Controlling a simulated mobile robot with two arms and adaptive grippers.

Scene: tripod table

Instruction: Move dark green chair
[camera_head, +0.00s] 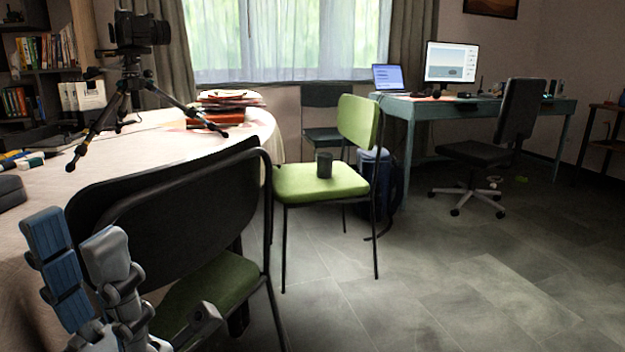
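The near chair has a dark backrest (190,215) turned to me and a green seat (215,290). It stands at the table's right front, its lower part partly hidden by my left gripper. My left gripper (75,235) is in front of this chair's left side, fingers pointing up with a gap between them, empty. Whether it touches the backrest I cannot tell. A second, dark grey-green chair (321,97) stands below the window, partly hidden by a bright green chair (358,122). Which one is the dark green chair is not certain. My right gripper is not in view.
The bright green chair bears a dark cup (324,165). A cloth-covered table (150,140) with a camera tripod (125,85) and stacked books (225,108) is at left. A desk (480,108) and office chair (490,150) are at right. The floor (450,280) at front right is clear.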

